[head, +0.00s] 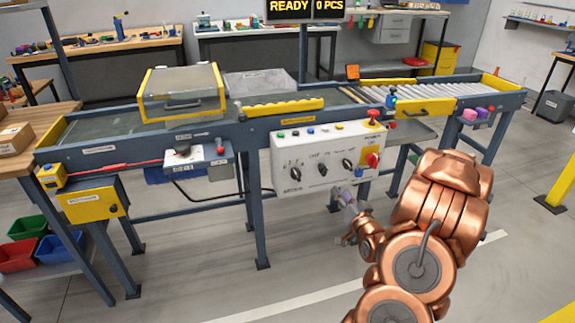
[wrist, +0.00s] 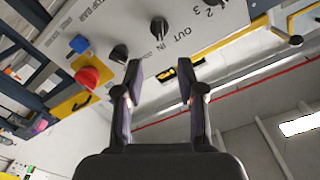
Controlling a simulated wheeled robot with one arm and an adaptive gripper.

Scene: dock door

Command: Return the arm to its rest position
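My copper-coloured arm stands at the right of the head view, bent in front of the conveyor. My gripper (head: 343,198) is small there, near the lower right of the white control panel (head: 305,172). In the wrist view my gripper (wrist: 163,75) is open, its two dark fingers apart with nothing between them. I cannot tell how far the fingertips are from the panel.
The conveyor (head: 95,148) runs across the head view on dark legs, with a yellow-framed hood (head: 182,90) at left. Bins (head: 30,250) sit on a lower shelf at left. A yellow post (head: 560,185) stands at the right. The grey floor (head: 200,280) in front is clear.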

